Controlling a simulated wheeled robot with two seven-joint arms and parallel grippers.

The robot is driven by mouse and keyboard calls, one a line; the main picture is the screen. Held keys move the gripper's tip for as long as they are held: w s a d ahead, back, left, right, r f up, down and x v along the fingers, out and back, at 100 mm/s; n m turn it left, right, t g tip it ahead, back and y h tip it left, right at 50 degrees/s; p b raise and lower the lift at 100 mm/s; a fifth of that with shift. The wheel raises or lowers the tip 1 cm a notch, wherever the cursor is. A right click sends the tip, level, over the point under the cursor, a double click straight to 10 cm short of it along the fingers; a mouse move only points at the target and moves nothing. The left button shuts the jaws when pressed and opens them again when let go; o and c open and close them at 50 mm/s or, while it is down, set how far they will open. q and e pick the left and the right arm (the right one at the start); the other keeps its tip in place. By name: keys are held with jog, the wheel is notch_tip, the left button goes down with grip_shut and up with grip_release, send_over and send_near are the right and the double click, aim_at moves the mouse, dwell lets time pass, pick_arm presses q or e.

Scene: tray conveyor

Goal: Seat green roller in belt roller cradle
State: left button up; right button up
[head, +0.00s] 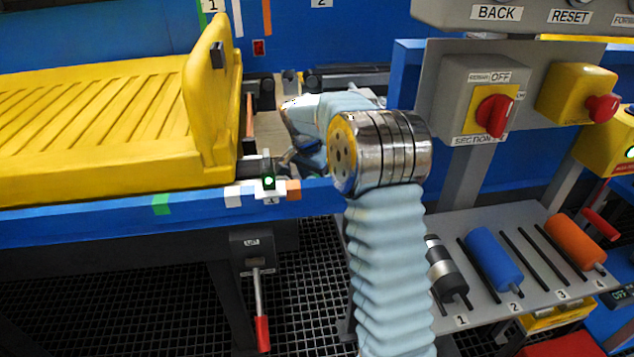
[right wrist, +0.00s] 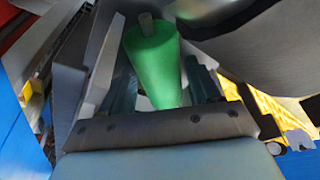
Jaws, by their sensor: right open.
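In the right wrist view, the green roller (right wrist: 150,62) lies lengthwise between the two dark fingers of my right gripper (right wrist: 163,88), a pale axle stub at its far end. The jaws are open around it. Grey plates (right wrist: 104,62) stand beside it; I cannot tell whether its axle rests in the cradle. In the head view my right arm reaches over the blue conveyor rail into the gap beside the yellow tray, and its wrist hides the roller and most of the cradle area. My left gripper is not in view.
The yellow tray (head: 110,118) sits on the conveyor at left. A rack (head: 480,240) at right holds a black-and-silver roller (head: 443,268), a blue roller (head: 494,258) and an orange roller (head: 575,243); place 3 is empty. A control box with a red knob (head: 495,115) stands behind.

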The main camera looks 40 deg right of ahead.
jog(key=shift+f, duration=0.1)
jog(key=shift+c, duration=0.3)
grip_shut()
